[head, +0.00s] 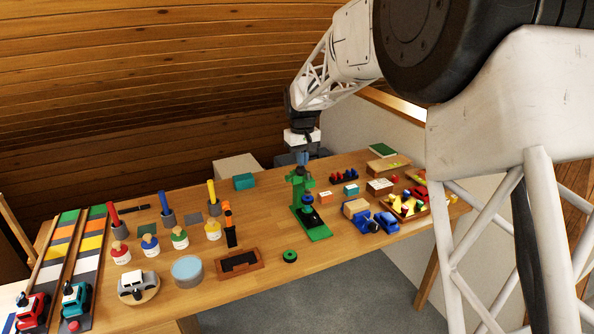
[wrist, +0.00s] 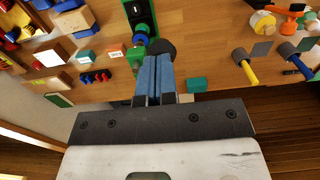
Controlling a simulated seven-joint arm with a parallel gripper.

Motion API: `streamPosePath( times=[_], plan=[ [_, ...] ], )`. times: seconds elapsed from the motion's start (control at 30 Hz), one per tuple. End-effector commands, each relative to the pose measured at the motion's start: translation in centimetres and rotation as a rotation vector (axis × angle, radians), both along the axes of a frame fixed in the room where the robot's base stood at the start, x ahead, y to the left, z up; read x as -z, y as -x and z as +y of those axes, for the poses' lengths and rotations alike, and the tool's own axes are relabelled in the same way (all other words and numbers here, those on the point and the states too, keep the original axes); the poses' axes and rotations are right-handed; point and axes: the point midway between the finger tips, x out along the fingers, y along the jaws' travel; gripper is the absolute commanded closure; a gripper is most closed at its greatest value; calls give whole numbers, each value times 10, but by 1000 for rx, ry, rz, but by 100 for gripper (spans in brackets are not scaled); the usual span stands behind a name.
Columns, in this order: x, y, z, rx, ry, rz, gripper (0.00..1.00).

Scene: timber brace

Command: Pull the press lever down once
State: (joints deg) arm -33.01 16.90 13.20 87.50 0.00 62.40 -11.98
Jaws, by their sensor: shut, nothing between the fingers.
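The green press (head: 300,190) stands on a green base plate (head: 318,232) near the middle of the table, with a blue part and a dark part low at its front. In the wrist view the press (wrist: 138,52) is partly hidden behind my fingers. A dark round knob (wrist: 161,46), apparently the lever's end, shows right at my fingertips; I cannot tell whether they touch it. My gripper (head: 303,163) points down just above the press top. Its blue fingers (wrist: 157,60) are together with nothing between them. The lever's arm is mostly hidden.
A teal box (head: 244,181) lies left of the press. A blue toy vehicle (head: 367,222) and a tray of coloured blocks (head: 399,212) are to the right. A brown wooden tray (head: 262,262) and a green-black ring (head: 289,256) lie in front. Several pots and tools fill the left.

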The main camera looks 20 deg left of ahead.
Motion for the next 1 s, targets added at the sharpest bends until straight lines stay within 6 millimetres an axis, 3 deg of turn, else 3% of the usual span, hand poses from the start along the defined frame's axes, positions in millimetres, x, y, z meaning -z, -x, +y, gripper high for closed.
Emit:
streamPosePath(
  times=[1.0],
  plan=[
    [15, 6, -6, 0, 0, 0, 100]
  ],
)
